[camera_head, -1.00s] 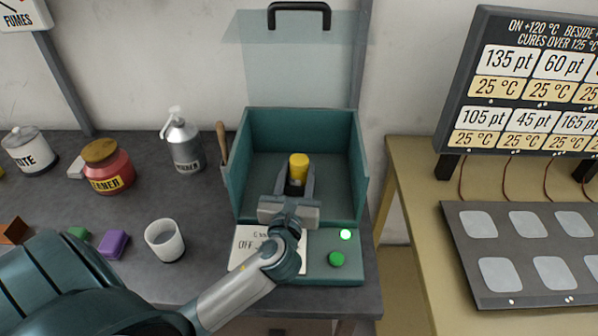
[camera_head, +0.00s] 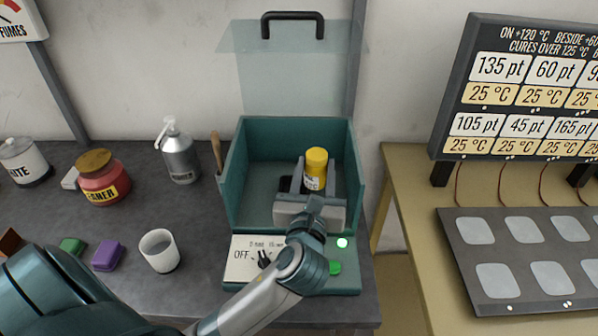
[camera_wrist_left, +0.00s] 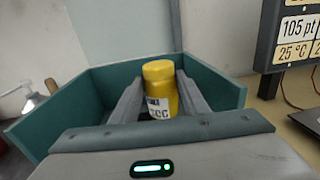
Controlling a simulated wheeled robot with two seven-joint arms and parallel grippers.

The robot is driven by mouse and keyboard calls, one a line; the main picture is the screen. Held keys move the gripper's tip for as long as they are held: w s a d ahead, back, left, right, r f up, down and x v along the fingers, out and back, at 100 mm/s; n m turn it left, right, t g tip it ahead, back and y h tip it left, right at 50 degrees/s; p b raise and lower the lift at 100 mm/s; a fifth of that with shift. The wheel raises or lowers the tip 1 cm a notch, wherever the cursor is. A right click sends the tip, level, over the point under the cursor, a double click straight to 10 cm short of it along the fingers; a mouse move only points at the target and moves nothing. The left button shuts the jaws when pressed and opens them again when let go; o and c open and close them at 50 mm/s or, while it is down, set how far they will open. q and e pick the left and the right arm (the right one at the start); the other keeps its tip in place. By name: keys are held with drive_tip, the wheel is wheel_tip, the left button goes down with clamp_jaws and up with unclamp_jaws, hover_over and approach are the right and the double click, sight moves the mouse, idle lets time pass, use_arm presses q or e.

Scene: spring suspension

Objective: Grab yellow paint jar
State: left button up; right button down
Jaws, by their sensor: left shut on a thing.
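The yellow paint jar (camera_head: 316,163) has a yellow lid and a white label. My left gripper (camera_head: 315,184) is shut on the jar, with one finger on each side of it. The jar is upright inside the open teal box (camera_head: 243,187). In the left wrist view the jar (camera_wrist_left: 160,80) stands between the two fingers, its lid and part of its label showing. The jar's bottom is hidden, so I cannot tell whether it touches the box floor. My right gripper is not in view.
The box's clear lid (camera_head: 295,70) stands raised behind it. Its front panel has a dial (camera_head: 264,259) and a green button (camera_head: 335,267). A white cup (camera_head: 159,251), a red jar (camera_head: 103,179) and a pump bottle (camera_head: 179,155) stand to the left. A wooden stick leans beside the box.

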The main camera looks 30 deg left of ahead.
use_arm(q)
drive_tip(key=d+r, duration=0.2)
drive_tip(key=d, duration=0.1)
drive_tip(key=d+r, duration=0.1)
drive_tip(key=d, duration=0.1)
drive_tip(key=shift+s+r, duration=0.1)
drive_tip(key=shift+s, duration=0.3)
